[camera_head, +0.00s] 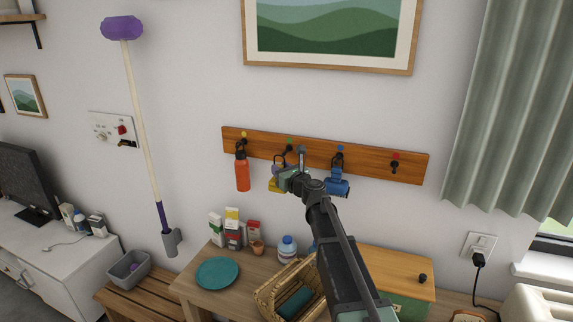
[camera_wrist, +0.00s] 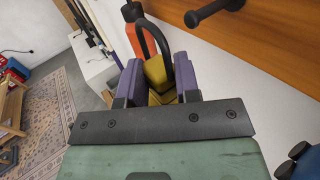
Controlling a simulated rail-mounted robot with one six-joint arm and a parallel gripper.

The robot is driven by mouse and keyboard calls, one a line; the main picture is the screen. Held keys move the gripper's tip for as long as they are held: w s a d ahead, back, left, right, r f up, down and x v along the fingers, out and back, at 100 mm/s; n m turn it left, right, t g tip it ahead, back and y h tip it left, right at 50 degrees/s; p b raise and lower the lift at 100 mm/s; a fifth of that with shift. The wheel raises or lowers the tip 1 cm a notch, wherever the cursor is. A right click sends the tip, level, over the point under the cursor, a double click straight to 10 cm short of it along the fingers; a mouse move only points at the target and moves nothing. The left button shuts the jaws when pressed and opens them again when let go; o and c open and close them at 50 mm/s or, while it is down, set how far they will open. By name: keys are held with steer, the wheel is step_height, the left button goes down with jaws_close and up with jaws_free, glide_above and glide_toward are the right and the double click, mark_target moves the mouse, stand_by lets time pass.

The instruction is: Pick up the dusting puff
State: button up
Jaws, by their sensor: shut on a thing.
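A purple puff-like head (camera_head: 122,28) tops a long pale pole standing against the wall at the left of the head view, well away from my gripper (camera_head: 281,172). My gripper is at the hook board. In the wrist view its purple fingers are shut on a yellow item with a black loop (camera_wrist: 155,70). The fingers hide much of this item; its yellow lower part (camera_head: 273,185) shows below the gripper in the head view. I cannot tell whether the loop still rests on a hook, or whether this item is the dusting puff.
The wooden hook board (camera_head: 365,163) also bears an orange bottle (camera_head: 242,174) close on the left and a blue item (camera_head: 338,188) on the right. Below stand a teal plate (camera_head: 217,273), a wicker basket (camera_head: 267,296) and several small packages. A green curtain (camera_head: 515,110) hangs at right.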

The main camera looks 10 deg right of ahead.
steer(key=s+a, duration=0.5)
steer(key=s, duration=0.5)
steer(key=shift+a, duration=0.4)
